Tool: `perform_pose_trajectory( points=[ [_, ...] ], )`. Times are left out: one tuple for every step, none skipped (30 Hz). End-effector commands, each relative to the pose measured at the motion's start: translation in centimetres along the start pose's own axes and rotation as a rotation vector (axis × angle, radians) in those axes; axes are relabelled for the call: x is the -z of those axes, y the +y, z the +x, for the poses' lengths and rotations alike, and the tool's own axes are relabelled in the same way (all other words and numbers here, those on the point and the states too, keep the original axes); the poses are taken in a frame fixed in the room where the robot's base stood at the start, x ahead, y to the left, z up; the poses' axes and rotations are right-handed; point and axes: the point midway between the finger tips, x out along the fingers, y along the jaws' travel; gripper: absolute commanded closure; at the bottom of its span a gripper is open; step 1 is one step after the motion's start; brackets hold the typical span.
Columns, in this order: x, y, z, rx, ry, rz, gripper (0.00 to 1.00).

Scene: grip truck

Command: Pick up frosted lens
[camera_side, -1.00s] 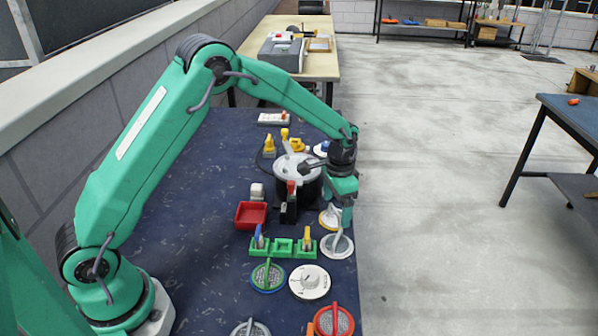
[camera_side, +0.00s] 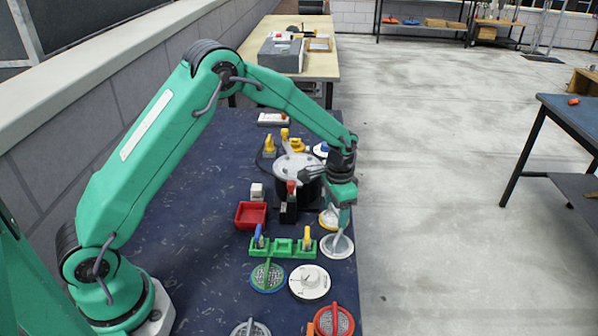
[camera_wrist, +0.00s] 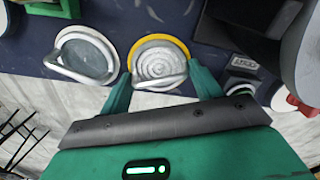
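A white-rimmed round lens with a cloudy grey face and a curved handle, which looks like the frosted lens (camera_wrist: 85,56), lies on the dark table near its edge. It also shows in the side view (camera_side: 337,247). A yellow-rimmed lens with a ridged clear face (camera_wrist: 158,63) lies beside it and shows partly in the side view (camera_side: 329,219). My gripper (camera_side: 344,226) points down over this pair. In the wrist view its two green fingers (camera_wrist: 161,88) are apart and empty, with the yellow-rimmed lens seen between their tips and the white-rimmed lens to their left.
A green holder (camera_side: 283,247) and a red tray (camera_side: 251,215) sit left of the lenses. A white dial disc (camera_side: 310,282) and a green-handled disc (camera_side: 268,275) lie nearer. The table's edge is close on the right.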

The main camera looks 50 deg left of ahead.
Motion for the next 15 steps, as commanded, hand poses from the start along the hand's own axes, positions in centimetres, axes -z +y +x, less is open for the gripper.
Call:
perform_pose_trajectory(
  points=[
    [0.0,0.0,0.0,0.000,0.001,0.000,0.60],
    [0.0,0.0,0.0,0.000,0.001,0.000,0.60],
    [0.0,0.0,0.0,0.000,0.001,0.000,0.60],
    [0.0,0.0,0.0,0.000,0.001,0.000,0.60],
    [0.0,0.0,0.0,0.000,0.001,0.000,0.60],
    [0.0,0.0,0.0,0.000,0.001,0.000,0.60],
    [0.0,0.0,-0.1,0.000,0.001,0.000,0.60],
    [0.0,0.0,-0.1,0.000,0.001,0.000,0.60],
    [0.0,0.0,-0.2,0.000,0.001,0.000,0.60],
    [0.0,0.0,-0.3,0.000,0.001,0.000,0.60],
    [0.0,0.0,-0.4,0.000,0.002,0.000,0.60],
    [0.1,0.0,-0.6,0.000,0.002,0.000,0.60],
    [0.1,0.0,-0.7,0.000,0.002,0.000,0.60],
    [0.1,0.0,-0.9,0.000,0.002,0.000,0.60],
    [0.1,0.0,-1.3,0.001,0.002,0.000,0.60]
  ],
)
